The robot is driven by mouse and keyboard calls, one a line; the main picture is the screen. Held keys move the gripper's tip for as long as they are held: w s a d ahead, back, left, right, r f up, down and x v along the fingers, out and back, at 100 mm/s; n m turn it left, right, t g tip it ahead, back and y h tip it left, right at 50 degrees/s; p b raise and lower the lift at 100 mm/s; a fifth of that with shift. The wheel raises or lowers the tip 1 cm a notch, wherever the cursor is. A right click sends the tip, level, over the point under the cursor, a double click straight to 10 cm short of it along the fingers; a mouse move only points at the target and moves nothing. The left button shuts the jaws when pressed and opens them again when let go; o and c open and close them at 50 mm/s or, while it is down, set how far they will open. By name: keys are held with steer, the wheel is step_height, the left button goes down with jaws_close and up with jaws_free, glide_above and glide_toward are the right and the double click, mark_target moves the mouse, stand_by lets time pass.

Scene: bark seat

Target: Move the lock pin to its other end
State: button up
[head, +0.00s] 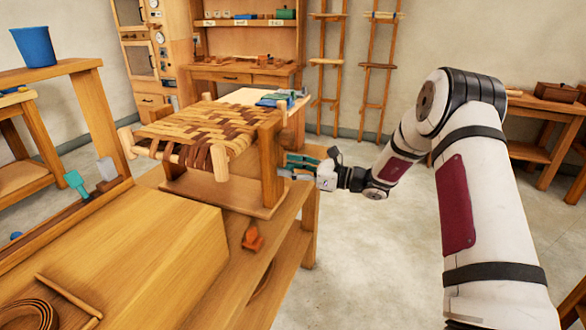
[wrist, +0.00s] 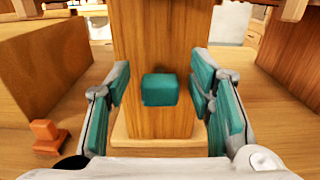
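A woven bark seat (head: 215,125) on a wooden frame stands on the workbench. A teal block (wrist: 160,89), which looks like the end of the lock pin, sticks out of the face of a wooden upright (wrist: 155,35) of that frame. My gripper (wrist: 161,80) is open, with one teal-padded finger on each side of the block and visible gaps between. In the head view my gripper (head: 298,167) is at the right side of the upright (head: 270,160). The pin's other end is hidden behind the upright.
A small orange object (head: 252,238) sits on the bench; the wrist view shows it at lower left (wrist: 47,137). A large wooden block (head: 130,245) fills the near bench. Open floor (head: 360,250) lies right of the bench.

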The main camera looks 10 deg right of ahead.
steer(key=v, duration=1.2)
stand_by(0.3)
